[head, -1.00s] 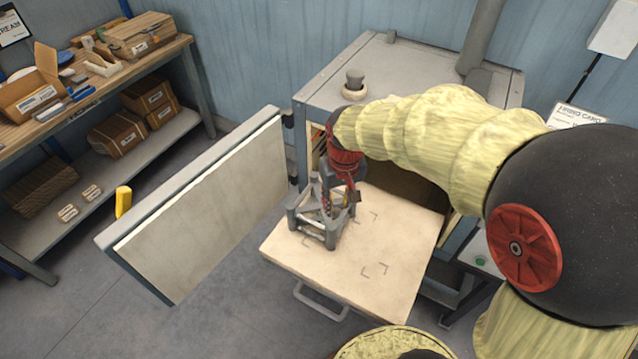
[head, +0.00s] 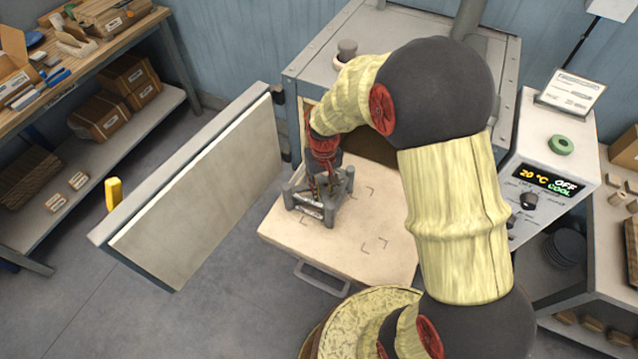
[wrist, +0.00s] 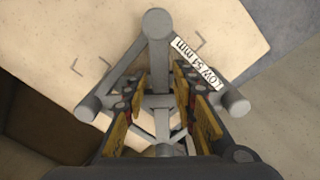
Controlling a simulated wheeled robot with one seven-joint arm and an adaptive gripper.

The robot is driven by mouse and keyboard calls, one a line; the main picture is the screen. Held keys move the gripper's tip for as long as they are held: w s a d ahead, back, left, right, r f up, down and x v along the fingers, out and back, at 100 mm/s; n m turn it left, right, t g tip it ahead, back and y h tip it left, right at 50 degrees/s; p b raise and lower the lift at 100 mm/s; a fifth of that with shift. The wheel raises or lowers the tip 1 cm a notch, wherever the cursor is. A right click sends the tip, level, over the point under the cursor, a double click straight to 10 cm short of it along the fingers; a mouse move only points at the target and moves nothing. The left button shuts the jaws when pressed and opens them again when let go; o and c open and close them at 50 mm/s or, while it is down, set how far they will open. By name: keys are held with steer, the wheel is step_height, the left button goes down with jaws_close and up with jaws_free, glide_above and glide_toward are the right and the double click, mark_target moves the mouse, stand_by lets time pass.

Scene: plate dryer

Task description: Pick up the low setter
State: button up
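The low setter (head: 312,208) is a grey frame with corner posts and cross bars. It stands upright on the pale board in front of the dryer opening. In the wrist view its white label (wrist: 198,62) begins with "LOW". My gripper (head: 318,182) points down into the middle of the setter. In the wrist view my gripper (wrist: 160,90) has its two fingers apart, one on each side of the setter's central hub (wrist: 157,101). Whether the pads touch the hub is hard to see. The lower finger parts are hidden by the frame in the head view.
The pale board (head: 375,265) has dark corner marks and clear room to the setter's right. The open dryer door (head: 205,185) stands to the left. The dryer body (head: 320,85) is behind. A control box (head: 555,165) is at the right.

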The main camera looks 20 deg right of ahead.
steer(key=shift+f, duration=0.55)
steer(key=shift+c, duration=0.8)
jaws_close()
steer(key=shift+r, duration=0.1)
